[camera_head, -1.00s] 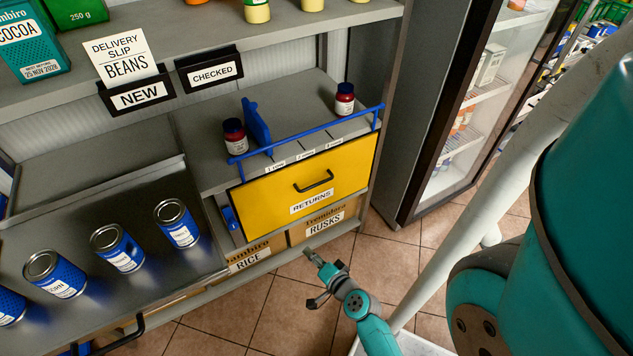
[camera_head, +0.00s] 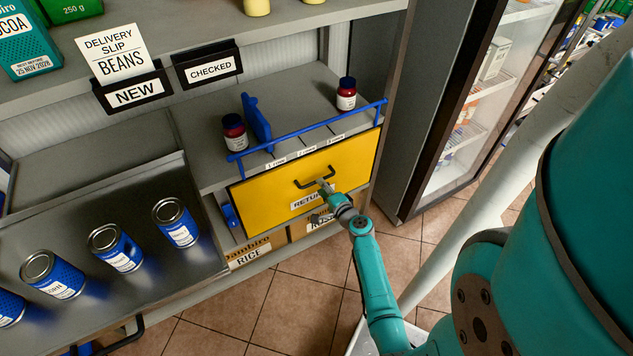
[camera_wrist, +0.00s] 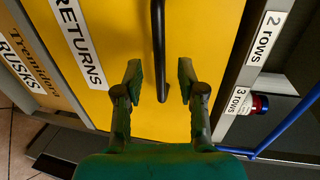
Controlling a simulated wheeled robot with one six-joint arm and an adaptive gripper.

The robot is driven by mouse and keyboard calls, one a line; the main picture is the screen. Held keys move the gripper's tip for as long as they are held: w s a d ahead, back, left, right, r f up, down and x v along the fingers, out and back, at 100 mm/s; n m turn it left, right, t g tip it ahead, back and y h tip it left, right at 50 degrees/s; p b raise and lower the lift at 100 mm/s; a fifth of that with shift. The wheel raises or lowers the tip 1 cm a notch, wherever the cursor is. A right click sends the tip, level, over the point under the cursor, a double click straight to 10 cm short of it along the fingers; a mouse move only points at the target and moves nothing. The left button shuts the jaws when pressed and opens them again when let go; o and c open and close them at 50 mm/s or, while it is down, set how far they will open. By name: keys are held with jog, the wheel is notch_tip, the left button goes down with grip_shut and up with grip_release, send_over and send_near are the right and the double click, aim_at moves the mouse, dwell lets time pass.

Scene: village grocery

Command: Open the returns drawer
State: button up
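The returns drawer (camera_head: 270,203) is a yellow front with a RETURNS label, low in the shelf unit. It looks closed. Its black bar handle (camera_head: 314,183) is at the upper middle of the front; it also shows in the wrist view (camera_wrist: 159,45). My gripper (camera_head: 326,186) is at the drawer front by the handle. In the wrist view my gripper (camera_wrist: 160,80) is open, with the handle's end between its two fingers and a gap on each side. In the head view my gripper hides part of the RETURNS label.
A blue rail (camera_head: 310,130) runs above the drawer, with two dark jars (camera_head: 235,133) (camera_head: 346,94) behind it. Boxes of rice (camera_head: 248,254) and rusks sit below. Blue cans (camera_head: 175,223) stand at left. A fridge (camera_head: 450,120) is at right; tiled floor lies in front.

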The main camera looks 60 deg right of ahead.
jog(key=shift+x, duration=2.3)
grip_shut()
